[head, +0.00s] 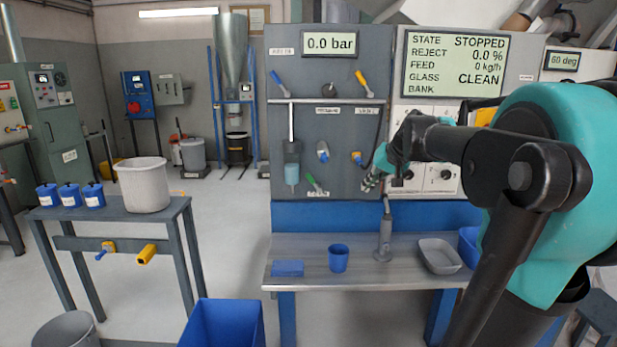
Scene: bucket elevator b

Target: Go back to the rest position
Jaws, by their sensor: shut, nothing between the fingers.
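My arm reaches in from the right side of the head view, across the right part of the workbench panel. My gripper (370,183) is at its far end, small in the picture, pointing down and left in front of the grey panel (330,222). It is shut and I see nothing held in it. It shows close to the white control plate with black knobs (444,177); I cannot tell whether it touches anything. My forearm hides part of that plate.
Below is a bench (320,279) with a blue cup (338,258), a grey upright tool (384,238) and a grey tray (439,256). A blue bin (222,325) stands on the floor. A side table holds a grey bucket (143,186). The display (456,65) reads STOPPED.

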